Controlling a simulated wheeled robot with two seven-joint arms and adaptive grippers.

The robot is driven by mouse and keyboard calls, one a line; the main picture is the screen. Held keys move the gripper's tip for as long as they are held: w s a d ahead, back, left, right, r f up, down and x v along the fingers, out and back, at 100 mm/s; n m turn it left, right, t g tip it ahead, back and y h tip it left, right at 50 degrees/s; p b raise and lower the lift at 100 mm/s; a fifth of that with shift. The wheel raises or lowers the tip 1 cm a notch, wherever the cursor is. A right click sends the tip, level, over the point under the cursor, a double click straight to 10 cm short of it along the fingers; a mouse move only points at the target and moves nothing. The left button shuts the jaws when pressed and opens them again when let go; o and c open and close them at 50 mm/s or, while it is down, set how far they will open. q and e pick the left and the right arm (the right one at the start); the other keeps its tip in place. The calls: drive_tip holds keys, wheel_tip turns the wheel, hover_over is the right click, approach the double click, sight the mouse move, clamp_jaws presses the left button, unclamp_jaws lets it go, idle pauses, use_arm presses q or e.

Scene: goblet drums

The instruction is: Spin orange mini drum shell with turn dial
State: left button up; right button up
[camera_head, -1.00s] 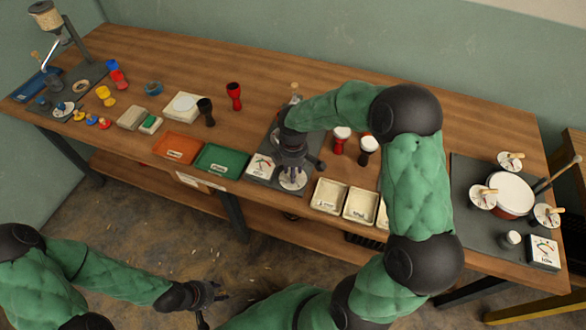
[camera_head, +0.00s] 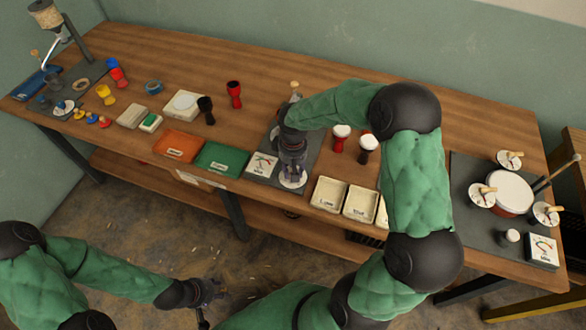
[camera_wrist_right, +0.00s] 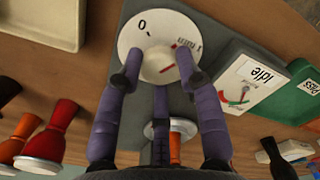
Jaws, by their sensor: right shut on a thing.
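The turn dial (camera_wrist_right: 145,35) is a white disc with a "0" mark and a red pointer, at the top of the right wrist view; its edge also shows in the head view (camera_head: 292,182). My right gripper (camera_wrist_right: 153,70) has its purple fingers on either side of the dial's middle, shut on the knob. In the head view the right gripper (camera_head: 292,165) points down at the dial. An orange piece (camera_wrist_right: 175,148), perhaps the mini drum shell, shows partly behind the fingers over a white disc. My left gripper (camera_head: 215,290) hangs empty and open in front of the table.
Orange (camera_head: 177,146) and green (camera_head: 222,158) trays lie to the left, cream trays (camera_head: 329,194) to the right. Red-and-white (camera_head: 340,137) and dark (camera_head: 367,147) goblet drums stand behind the cream trays.

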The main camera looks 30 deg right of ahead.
drive_tip(key=shift+m, duration=1.9)
drive_tip(key=o, duration=1.1)
drive_tip(key=shift+o, duration=0.2)
wheel_tip(320, 180, up, 12)
drive_tip(key=shift+f, duration=0.1)
